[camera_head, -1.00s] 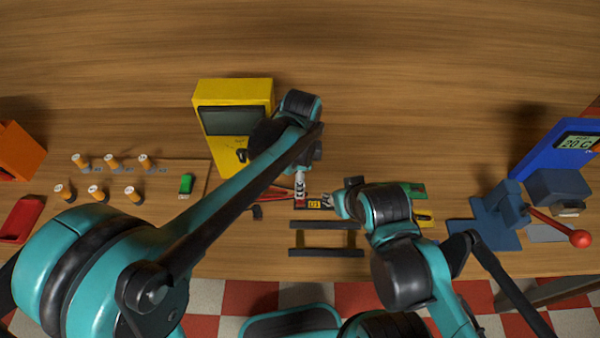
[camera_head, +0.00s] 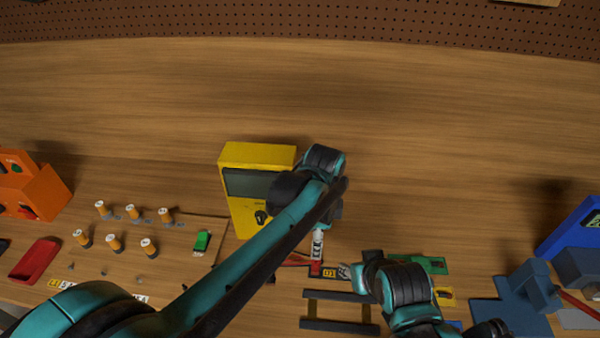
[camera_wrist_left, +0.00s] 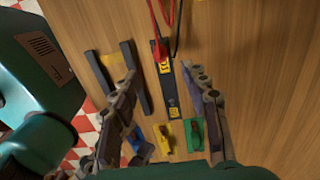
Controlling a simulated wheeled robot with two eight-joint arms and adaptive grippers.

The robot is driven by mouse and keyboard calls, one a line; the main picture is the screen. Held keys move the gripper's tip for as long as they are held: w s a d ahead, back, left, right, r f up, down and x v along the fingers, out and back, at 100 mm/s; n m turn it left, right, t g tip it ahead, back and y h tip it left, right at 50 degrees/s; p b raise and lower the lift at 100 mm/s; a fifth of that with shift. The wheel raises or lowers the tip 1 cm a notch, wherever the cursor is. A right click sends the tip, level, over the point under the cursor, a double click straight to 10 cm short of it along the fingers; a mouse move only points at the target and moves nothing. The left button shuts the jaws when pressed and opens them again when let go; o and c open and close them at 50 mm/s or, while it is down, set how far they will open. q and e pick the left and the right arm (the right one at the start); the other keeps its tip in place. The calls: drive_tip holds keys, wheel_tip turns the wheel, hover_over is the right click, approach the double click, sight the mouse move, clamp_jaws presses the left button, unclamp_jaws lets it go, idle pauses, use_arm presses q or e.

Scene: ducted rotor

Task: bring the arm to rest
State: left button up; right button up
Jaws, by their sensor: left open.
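A yellow meter (camera_head: 258,155) stands behind the left arm. Black rails (camera_head: 340,295), a labelled black strip (camera_wrist_left: 172,100), a green piece (camera_wrist_left: 195,135) and a yellow piece (camera_wrist_left: 164,138) lie nearby. Red and black leads (camera_wrist_left: 165,15) cross the wrist view. The rear bench is clear.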

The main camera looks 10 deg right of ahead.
use_arm(q)
drive_tip(key=s+a+f+n+t+b, duration=0.1)
drive_tip(key=s+a+n+t, duration=0.2)
drive_tip(key=a+n, duration=0.7)
drive_tip(key=s+a+n+t+b, duration=0.1)
drive_tip(key=s+a+n+t, duration=0.3)
drive_tip(key=a+n, duration=0.6)
drive_tip(key=s+a, duration=0.1)
drive_tip(key=a, duration=0.7)
drive_tip(key=shift+s+f+n, duration=0.3)
drive_tip(key=shift+s+f, duration=0.05)
